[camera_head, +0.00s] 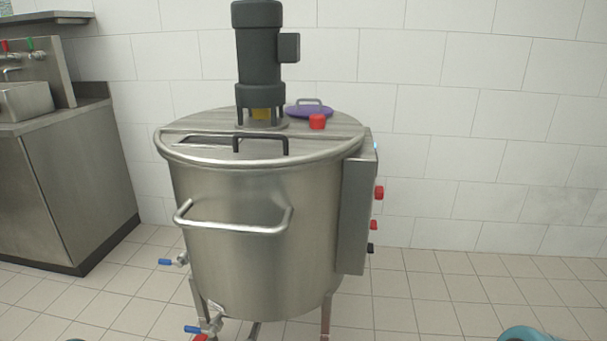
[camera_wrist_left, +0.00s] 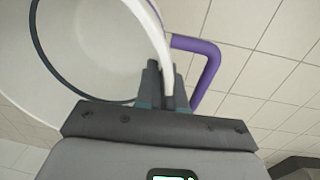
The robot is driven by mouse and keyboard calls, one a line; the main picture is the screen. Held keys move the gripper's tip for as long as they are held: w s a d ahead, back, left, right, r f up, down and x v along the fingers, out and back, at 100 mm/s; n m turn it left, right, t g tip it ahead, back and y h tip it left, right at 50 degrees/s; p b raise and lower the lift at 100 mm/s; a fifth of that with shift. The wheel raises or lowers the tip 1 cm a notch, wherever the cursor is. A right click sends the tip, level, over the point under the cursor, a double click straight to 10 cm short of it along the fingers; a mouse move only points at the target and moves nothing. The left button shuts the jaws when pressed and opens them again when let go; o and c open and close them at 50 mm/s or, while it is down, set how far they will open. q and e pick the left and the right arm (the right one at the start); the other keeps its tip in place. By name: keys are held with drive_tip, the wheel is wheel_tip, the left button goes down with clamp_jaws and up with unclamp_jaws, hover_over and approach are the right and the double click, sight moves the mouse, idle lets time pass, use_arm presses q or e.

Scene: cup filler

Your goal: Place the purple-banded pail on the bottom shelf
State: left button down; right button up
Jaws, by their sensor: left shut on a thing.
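In the left wrist view, my left gripper (camera_wrist_left: 163,82) is shut on the white rim of a pail (camera_wrist_left: 88,45). The pail fills the upper left of that view, and a dark ring shows on it. A purple handle-like part (camera_wrist_left: 211,66) sticks out at its right side. Much of the pail is outside the view. No pail and no gripper shows in the head view. No shelf that I can name as the bottom shelf is in view. My right gripper is in neither view.
A large steel mixing tank (camera_head: 245,225) with a black motor (camera_head: 258,50) stands ahead, with a control box (camera_head: 354,215) on its right side. A steel sink counter (camera_head: 60,180) stands at the left. The tiled floor (camera_head: 440,300) is clear on the right.

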use_arm(q)
drive_tip(key=w+d+r, duration=0.2)
drive_tip(key=w+r, duration=0.2)
drive_tip(key=r, duration=0.5)
drive_tip(key=w+d+r, duration=0.1)
drive_tip(key=w+r, duration=0.3)
drive_tip(key=r, duration=0.5)
drive_tip(key=w+d+r, duration=0.2)
drive_tip(key=w+r, duration=0.2)
drive_tip(key=r, duration=0.5)
drive_tip(key=s+d+r+n, duration=0.1)
drive_tip(key=s+r+n, duration=0.1)
drive_tip(key=s+r, duration=0.65)
wheel_tip(320, 180, up, 18)
drive_tip(key=s+p, duration=0.1)
drive_tip(key=p, duration=2.5)
drive_tip(key=shift+s+r+p, duration=0.15)
drive_tip(key=shift+r+p, duration=0.05)
drive_tip(key=shift+p, duration=0.2)
